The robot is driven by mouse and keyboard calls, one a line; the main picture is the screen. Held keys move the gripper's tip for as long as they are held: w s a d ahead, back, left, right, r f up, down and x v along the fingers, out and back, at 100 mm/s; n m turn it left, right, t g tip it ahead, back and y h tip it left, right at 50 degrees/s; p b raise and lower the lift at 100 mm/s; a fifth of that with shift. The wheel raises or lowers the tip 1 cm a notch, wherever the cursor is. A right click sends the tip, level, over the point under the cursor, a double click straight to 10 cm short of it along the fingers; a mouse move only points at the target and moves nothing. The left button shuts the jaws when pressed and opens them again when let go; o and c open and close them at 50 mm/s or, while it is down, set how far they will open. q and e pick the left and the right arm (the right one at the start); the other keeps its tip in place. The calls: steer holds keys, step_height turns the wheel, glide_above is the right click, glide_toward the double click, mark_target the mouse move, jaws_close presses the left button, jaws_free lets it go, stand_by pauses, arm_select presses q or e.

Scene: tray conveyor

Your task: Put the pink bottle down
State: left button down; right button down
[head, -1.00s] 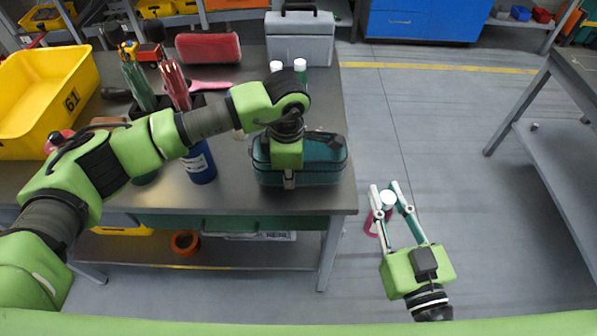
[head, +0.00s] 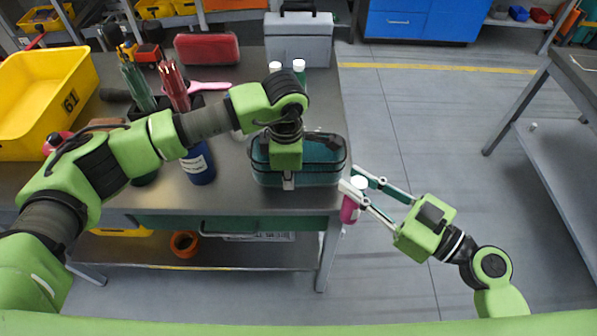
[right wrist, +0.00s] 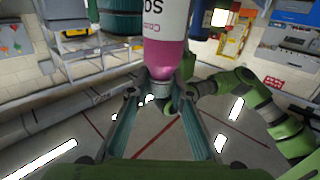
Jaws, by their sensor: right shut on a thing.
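The pink bottle (head: 349,209) with a white cap hangs just off the right edge of the workbench (head: 215,215) in the head view. My right gripper (head: 357,181) is shut on it at the cap and neck. The right wrist view shows its pink shoulder (right wrist: 165,58) and white label, with the neck between the fingertips (right wrist: 160,92). My left gripper (head: 287,160) is over the teal case (head: 320,174) at the bench's front right. Its fingertips are hidden, so I cannot tell whether it is open or holds the case.
Two white-capped bottles (head: 299,66), a grey toolbox (head: 300,40), a red case (head: 207,48), a blue bottle (head: 199,165) and a yellow bin (head: 40,95) stand on the bench. Open floor lies to the right, then another table (head: 575,75).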

steer(key=w+d+r+n+g+y, duration=0.25)
steer(key=d+r, duration=0.35)
steer(key=d, duration=0.5)
steer(key=w+d+r+n+g+y, duration=0.1)
steer(key=d+r+n+g, duration=0.15)
steer(key=d+r, duration=0.55)
steer(key=w+a+f+y, duration=0.2)
steer(key=w+a, duration=0.1)
steer(key=a, duration=0.6)
steer(key=w+a+f+y, duration=0.2)
steer(key=w+a, duration=0.1)
steer(key=a, duration=0.6)
steer(key=w+a+f+g+h, duration=0.1)
steer(key=w+a+f+h, duration=0.2)
steer(key=a+f, duration=0.4)
step_height(320, 180, down, 3)
steer(key=shift+f+m+h, duration=0.1)
steer(key=shift+m+h, duration=0.2)
steer(key=shift+h, duration=0.25)
